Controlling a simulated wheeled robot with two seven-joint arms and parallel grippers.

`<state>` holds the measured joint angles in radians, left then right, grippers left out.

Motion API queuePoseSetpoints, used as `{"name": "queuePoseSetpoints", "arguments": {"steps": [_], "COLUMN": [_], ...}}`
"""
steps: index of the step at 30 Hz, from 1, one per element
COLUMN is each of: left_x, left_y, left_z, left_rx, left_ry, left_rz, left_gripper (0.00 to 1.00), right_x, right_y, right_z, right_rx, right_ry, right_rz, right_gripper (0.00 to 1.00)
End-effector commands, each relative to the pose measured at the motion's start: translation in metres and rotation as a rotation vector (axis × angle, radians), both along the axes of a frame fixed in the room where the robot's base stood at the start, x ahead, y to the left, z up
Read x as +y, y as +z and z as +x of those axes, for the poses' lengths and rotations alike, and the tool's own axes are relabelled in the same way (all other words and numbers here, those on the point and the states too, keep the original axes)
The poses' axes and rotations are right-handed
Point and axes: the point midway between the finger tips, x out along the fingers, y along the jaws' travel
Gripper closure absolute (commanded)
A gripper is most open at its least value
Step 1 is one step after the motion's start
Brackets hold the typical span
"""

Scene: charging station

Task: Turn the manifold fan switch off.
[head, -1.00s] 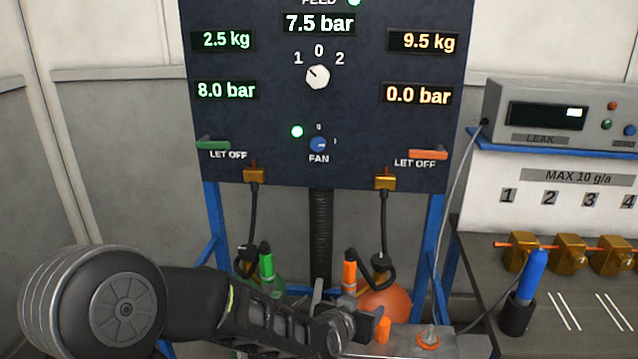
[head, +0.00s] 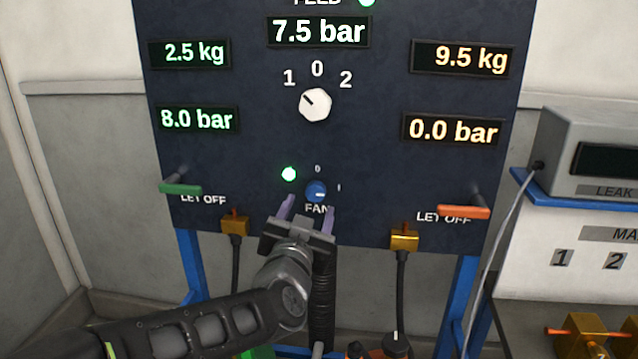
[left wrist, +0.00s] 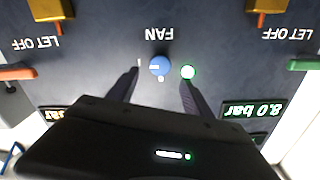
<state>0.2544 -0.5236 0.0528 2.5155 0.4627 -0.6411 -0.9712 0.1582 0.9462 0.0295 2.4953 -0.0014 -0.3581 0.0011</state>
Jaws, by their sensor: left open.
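The fan switch (head: 316,191) is a small blue round knob on the dark panel, above the word FAN, with marks 0 above and 1 at its right. Its pale pointer line points right, at the 1. A lit green lamp (head: 289,174) is at its upper left. My left gripper (head: 309,212) is open, its two fingers spread just below the knob and pointing at the panel. In the left wrist view, upside down, the knob (left wrist: 160,65) lies between the fingertips, apart from both. My right gripper is out of view.
A white selector knob (head: 315,105) sits above on the same panel. A green let-off lever (head: 181,189) and an orange let-off lever (head: 463,212) stick out at either side. Brass fittings with hoses (head: 235,225) hang at the panel's lower edge.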

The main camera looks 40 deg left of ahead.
Motion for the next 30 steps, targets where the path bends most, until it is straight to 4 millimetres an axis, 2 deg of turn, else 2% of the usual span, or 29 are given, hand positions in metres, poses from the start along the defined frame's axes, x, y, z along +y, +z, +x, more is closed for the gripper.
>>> {"name": "queuePoseSetpoints", "arguments": {"steps": [11, 17, 24, 30], "left_x": [0.002, 0.011, 0.029, 0.037], "left_y": [-0.001, -0.001, -0.001, -0.001], "left_z": [0.004, 0.023, 0.055, 0.068], "left_rx": [0.002, 0.003, 0.002, 0.001], "left_ry": [-0.001, -0.002, -0.002, -0.002], "left_rz": [-0.002, -0.002, -0.001, -0.002], "left_gripper": [0.41, 0.41, 0.41, 0.41], "right_x": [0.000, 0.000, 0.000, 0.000], "right_y": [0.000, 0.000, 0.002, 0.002], "right_z": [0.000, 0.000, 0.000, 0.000], "right_rx": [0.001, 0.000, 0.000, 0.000], "right_ry": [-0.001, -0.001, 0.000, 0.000], "right_rz": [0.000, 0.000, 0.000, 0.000], "right_gripper": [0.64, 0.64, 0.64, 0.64]}}
